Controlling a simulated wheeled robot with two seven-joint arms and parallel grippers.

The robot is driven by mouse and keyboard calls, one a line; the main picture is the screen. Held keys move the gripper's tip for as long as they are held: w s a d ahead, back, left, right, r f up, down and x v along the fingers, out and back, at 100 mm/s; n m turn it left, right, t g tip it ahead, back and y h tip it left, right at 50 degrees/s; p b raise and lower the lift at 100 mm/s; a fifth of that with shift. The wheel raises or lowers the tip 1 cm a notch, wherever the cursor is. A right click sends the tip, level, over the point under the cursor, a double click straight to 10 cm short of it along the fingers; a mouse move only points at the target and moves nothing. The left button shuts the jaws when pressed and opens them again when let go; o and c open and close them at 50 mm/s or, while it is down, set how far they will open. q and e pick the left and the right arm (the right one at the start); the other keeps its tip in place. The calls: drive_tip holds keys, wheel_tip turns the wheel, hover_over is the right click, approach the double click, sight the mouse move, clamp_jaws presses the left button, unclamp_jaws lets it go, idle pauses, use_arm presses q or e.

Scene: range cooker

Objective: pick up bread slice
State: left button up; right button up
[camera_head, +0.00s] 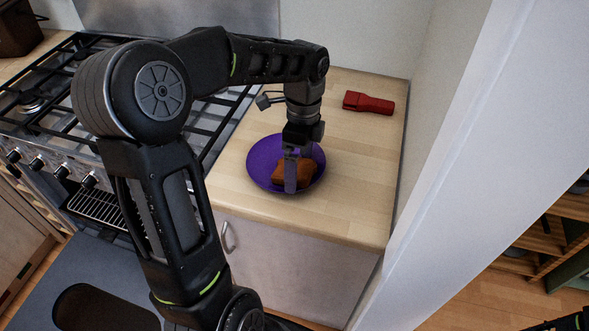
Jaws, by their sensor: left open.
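The bread slice (308,172) is orange-brown and lies on a purple plate (260,161) on the wooden counter. My left gripper (296,180) points down over the plate. Its fingers are open and reach down at the bread slice, covering part of it. I cannot tell whether a finger touches the slice. My right gripper does not show; only a dark part of my own body is at the bottom right corner.
A red object (368,103) lies at the back of the counter (345,205). A cooker (40,130) with black grates stands to the left. A white wall edge (445,150) bounds the counter on the right. The counter in front of the plate is clear.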

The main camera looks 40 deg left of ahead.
sight(299, 168)
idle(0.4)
use_arm(q)
drive_tip(key=c, duration=1.5)
wheel_tip(299, 168, up, 4)
drive_tip(key=shift+r, duration=0.25)
wheel_tip(299, 168, up, 6)
drive_tip(key=p, duration=0.3)
drive_tip(key=shift+f, duration=0.15)
drive_tip(key=shift+f, duration=0.1)
